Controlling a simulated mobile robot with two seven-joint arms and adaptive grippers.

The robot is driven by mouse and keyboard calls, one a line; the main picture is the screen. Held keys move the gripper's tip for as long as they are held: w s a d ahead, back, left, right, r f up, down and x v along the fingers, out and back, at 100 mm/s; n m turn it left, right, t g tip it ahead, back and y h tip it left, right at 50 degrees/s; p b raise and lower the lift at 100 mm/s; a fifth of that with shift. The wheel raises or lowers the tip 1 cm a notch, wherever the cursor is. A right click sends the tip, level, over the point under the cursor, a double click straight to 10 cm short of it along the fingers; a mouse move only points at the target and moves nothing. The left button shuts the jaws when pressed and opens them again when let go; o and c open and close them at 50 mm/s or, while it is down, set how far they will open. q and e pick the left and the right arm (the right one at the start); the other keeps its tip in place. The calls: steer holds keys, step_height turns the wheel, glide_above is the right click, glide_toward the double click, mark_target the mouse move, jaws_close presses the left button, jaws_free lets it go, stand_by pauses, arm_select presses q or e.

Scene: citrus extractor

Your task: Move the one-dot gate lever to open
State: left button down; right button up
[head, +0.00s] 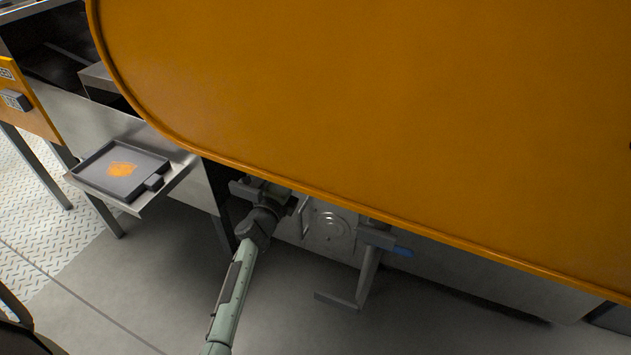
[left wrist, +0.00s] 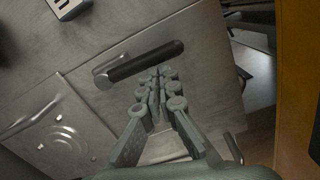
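In the left wrist view, a lever with a black handle (left wrist: 146,61) and a metal pivot end sits on a grey metal panel (left wrist: 190,75). My left gripper (left wrist: 160,76) has its fingertips together just below the middle of the handle. Nothing shows between the fingers, and I cannot tell whether the tips touch the handle. A pale plate with dark marks (left wrist: 68,6) is cut off at the top edge; I cannot read a dot count. In the head view, my left gripper (head: 283,198) is partly under the orange panel, and the lever cannot be made out. My right gripper is not in view.
A large orange panel (head: 380,120) covers much of the head view. Below it are a round metal cover (head: 331,229) and a blue handle (head: 402,252). A dark tray (head: 98,181) with an orange patch stands at the left. The grey floor in front is clear.

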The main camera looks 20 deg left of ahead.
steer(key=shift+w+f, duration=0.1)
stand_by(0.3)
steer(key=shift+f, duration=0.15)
